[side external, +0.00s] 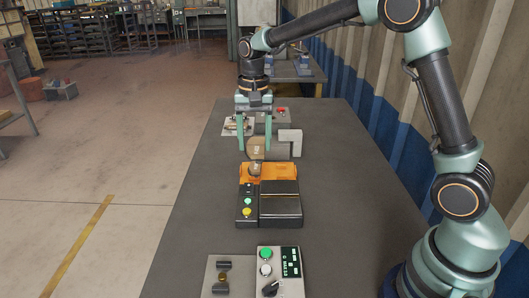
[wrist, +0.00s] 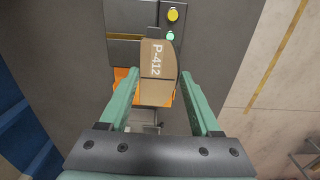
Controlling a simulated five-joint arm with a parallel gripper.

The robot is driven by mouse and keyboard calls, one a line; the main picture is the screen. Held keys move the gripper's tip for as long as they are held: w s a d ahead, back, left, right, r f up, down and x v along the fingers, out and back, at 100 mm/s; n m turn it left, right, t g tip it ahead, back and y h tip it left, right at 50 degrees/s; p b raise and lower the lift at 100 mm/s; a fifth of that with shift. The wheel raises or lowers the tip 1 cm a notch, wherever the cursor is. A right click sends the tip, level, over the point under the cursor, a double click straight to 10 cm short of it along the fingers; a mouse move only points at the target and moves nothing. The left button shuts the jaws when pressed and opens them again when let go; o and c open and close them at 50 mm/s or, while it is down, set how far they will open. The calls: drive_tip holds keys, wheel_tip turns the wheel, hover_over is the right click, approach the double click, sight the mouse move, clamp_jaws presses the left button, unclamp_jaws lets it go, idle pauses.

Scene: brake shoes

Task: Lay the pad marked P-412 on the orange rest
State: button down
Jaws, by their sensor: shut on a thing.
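The pad marked P-412 (wrist: 157,60) is tan, with white lettering facing the wrist camera. My gripper (side external: 255,149) is shut on it, with one green finger at each side; the finger pair also shows in the wrist view (wrist: 159,77). In the side view the pad (side external: 256,150) is a small tan shape between the fingertips. The orange rest (side external: 281,171) is on top of a black box, just in front of the gripper. In the wrist view the pad covers part of the orange rest (wrist: 121,74). Whether the pad touches it is unclear.
The black box (side external: 281,209) has green and yellow buttons. A light grey block (side external: 291,141) stands close right of the gripper. A control panel (side external: 279,270) and a plate with dark cylinders (side external: 223,278) lie at the front. The dark table (side external: 350,190) is clear at right.

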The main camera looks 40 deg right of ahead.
drive_tip(key=w+d+f, duration=0.2)
drive_tip(key=d+f, duration=0.2)
drive_tip(key=d, duration=0.3)
drive_tip(key=w+d+f, duration=0.2)
drive_tip(key=d+f, duration=0.3)
drive_tip(key=d, duration=0.3)
drive_tip(key=shift+d+f, duration=0.15)
drive_tip(key=shift+f, duration=2.8)
drive_tip(key=shift+w+f, duration=0.1)
drive_tip(key=shift+f, duration=0.25)
unclamp_jaws()
drive_tip(key=shift+f, duration=0.1)
